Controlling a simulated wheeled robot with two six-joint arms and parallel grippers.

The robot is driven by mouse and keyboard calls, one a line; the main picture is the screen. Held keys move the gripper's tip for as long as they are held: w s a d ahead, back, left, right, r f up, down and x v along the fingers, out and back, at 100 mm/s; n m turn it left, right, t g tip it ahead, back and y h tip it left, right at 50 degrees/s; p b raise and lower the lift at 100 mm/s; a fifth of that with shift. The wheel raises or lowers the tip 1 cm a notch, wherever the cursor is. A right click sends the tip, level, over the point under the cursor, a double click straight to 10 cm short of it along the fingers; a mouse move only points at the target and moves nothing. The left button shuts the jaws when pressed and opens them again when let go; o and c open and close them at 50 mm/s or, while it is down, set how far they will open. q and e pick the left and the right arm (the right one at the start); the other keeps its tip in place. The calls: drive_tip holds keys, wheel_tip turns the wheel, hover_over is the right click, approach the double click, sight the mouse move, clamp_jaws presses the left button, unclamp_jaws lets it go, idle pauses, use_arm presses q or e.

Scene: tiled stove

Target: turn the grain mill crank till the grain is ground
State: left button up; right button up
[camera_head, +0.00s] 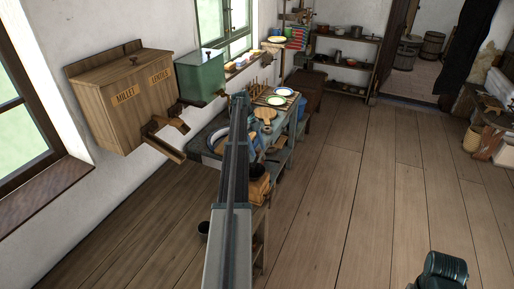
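No grain mill or crank can be made out clearly in this view. A wooden wall box (125,92) labelled MILLET and LENTILS hangs at the left, with two wooden chutes (165,140) at its lower front. A green box (201,77) is fixed to the wall to its right. My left arm reaches up the middle, and my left gripper (240,98) is at its far end, in front of the counter. Its fingers are too small and edge-on to show whether they are open. My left arm hides part of the counter.
A counter (216,128) along the wall holds plates (277,101), a wooden board (265,113) and a basin. Shelves with pots (345,64) stand at the back.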

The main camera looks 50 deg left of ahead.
use_arm(q)
drive_tip(key=p+v, duration=1.2)
drive_tip(key=v, duration=0.1)
drive_tip(key=shift+r+p, duration=0.35)
drive_tip(key=shift+r, duration=0.1)
drive_tip(key=w+d+f+n+g+y+b, duration=0.1)
drive_tip(key=d+f+n+b, duration=0.15)
drive_tip(key=d, duration=1.15)
drive_tip(key=w+d+f+n+y+b, duration=0.1)
drive_tip(key=d+f+n+b, duration=0.15)
drive_tip(key=d, duration=1.15)
drive_tip(key=d+f+n+g+y+b, duration=0.1)
drive_tip(key=d+f+b, duration=0.15)
drive_tip(key=d, duration=1.25)
drive_tip(key=s+d+f+n+y+b, duration=0.1)
drive_tip(key=s+d+f+n+b, duration=0.2)
drive_tip(key=s+d, duration=0.7)
drive_tip(key=s+d+f+n+t+y+b, duration=0.1)
drive_tip(key=s+d+f+n+b, duration=0.2)
drive_tip(key=s+d, duration=0.7)
drive_tip(key=d+f, duration=0.2)
drive_tip(key=d, duration=0.4)
drive_tip(key=shift+d+n+y, duration=0.2)
drive_tip(key=shift+n+y, duration=0.2)
